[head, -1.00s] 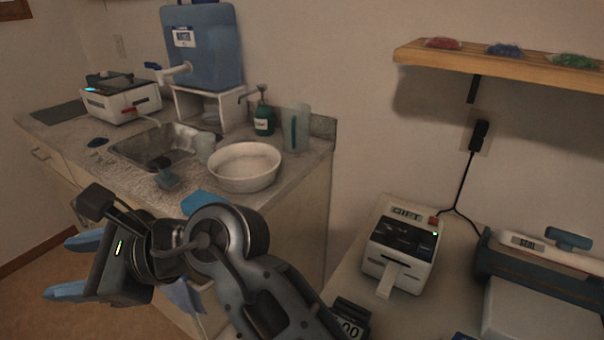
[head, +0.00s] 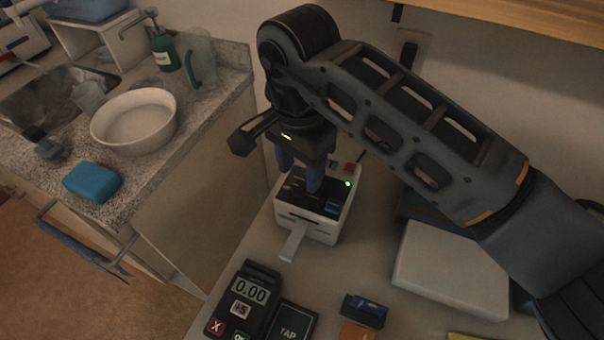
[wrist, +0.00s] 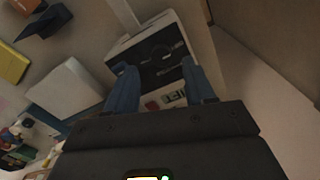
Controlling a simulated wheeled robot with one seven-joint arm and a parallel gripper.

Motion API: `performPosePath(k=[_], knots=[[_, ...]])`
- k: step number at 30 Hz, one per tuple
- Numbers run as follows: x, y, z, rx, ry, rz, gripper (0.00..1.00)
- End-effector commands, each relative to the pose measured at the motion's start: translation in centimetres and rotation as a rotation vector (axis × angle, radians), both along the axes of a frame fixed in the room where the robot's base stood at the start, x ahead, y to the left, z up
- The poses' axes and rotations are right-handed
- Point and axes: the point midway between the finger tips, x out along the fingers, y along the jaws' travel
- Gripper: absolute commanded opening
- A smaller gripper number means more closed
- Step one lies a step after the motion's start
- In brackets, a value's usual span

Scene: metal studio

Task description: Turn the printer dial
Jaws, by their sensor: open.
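The printer (head: 318,229) is a small white box with a black top panel, a green light and a red button. A paper strip hangs from its front. In the wrist view the printer (wrist: 127,46) lies beyond my fingertips, and round dial marks (wrist: 161,52) show on its black panel. My gripper (head: 300,185) points down over the printer's top. Its two blue fingers (wrist: 155,75) are apart with nothing between them. In the head view the gripper and fingers hide part of the panel, including the dial. I cannot tell whether the fingertips touch the panel.
A card terminal (head: 246,300) and a tap reader (head: 292,318) stand in front of the printer. A white flat slab (head: 452,270) lies to the right. The counter on the left holds a white bowl (head: 134,125) and a blue sponge (head: 92,182).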

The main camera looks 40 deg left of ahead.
Motion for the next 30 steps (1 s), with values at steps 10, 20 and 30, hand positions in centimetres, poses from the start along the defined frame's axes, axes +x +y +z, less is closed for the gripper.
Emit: performPosePath(k=[10, 20, 30], knots=[[-0.1, 0.0, -3.6, 0.003, 0.002, 0.000, 0.54], [0.0, 0.0, -3.8, 0.003, 0.001, 0.000, 0.50], [0.0, 0.0, -3.8, 0.002, 0.001, 0.000, 0.17]])
